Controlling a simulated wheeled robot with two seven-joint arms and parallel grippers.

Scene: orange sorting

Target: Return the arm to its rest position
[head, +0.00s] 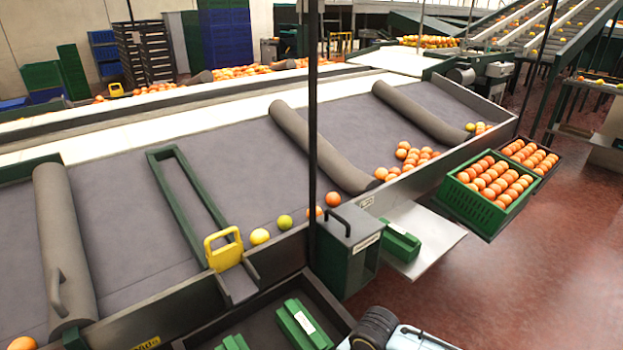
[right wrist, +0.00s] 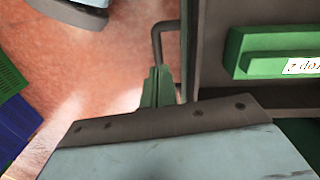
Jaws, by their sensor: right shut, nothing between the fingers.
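My right gripper (right wrist: 158,72) shows in the right wrist view, beyond the pale blue-grey hand with its dark bolted edge. Its narrow fingers are together and empty. A grey bent handle rises close beside them in that picture; I cannot tell whether they touch. In the head view, part of my right arm (head: 375,328) shows at the bottom edge, right of the middle, and its gripper is out of the picture. My left gripper is not in view.
A lidded box (head: 349,246) with a dark handle stands at the belt's near edge. The sorting belt (head: 110,200) carries a few loose fruits. A green crate (head: 455,201) of oranges stands at right. A dark tray (head: 325,291) holds green blocks. Red floor at right is clear.

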